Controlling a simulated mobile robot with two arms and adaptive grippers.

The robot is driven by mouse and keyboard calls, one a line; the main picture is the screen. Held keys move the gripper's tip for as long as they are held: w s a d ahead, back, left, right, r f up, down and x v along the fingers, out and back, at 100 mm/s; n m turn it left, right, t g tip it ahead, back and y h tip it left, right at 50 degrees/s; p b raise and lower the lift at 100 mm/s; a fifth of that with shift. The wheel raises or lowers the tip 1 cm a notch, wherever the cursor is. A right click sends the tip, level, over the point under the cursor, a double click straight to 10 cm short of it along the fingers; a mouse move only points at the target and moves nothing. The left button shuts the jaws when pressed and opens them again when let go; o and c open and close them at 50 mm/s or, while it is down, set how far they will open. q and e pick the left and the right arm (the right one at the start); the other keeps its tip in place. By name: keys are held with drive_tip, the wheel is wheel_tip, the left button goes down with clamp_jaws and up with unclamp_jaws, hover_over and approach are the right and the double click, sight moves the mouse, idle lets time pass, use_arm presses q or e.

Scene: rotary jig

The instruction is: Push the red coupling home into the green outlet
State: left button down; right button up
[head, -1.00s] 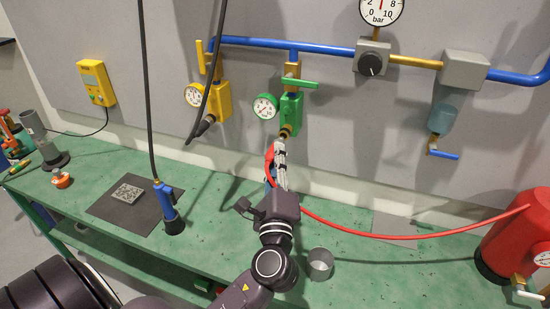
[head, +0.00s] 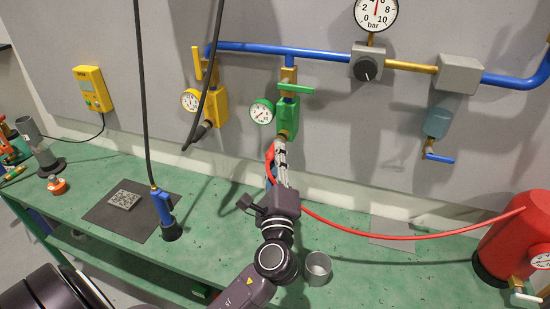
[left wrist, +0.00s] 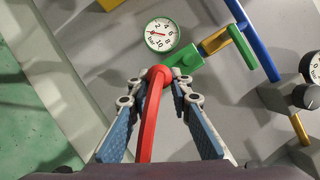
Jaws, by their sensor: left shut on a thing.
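The green outlet (head: 287,115) is a valve block on the wall, with a green lever above it and a round gauge on its left. My left gripper (head: 280,145) is just below it, pointing up at its brass lower end. In the left wrist view the gripper (left wrist: 158,88) is shut on the red coupling (left wrist: 158,76), whose red hose runs back between the fingers. The coupling's head is right at the green outlet (left wrist: 187,60); whether it is fully seated is hidden. My right gripper is not in view.
A yellow outlet (head: 212,105) with a dark plug stands to the left. The red hose (head: 370,235) trails across the green bench (head: 345,270) to a red tank (head: 520,235). A grey cup (head: 318,267) stands close to my arm. A blue tool (head: 164,210) hangs on a black cable.

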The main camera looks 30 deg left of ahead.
use_arm(q)
drive_tip(key=shift+w, duration=0.3)
drive_tip(key=shift+r, duration=0.1)
drive_tip(key=c, duration=2.2)
unclamp_jaws()
drive_tip(key=o, duration=0.5)
drive_tip(key=shift+w+a, duration=0.1)
drive_tip(key=shift+w, duration=0.05)
drive_tip(key=v, duration=1.2)
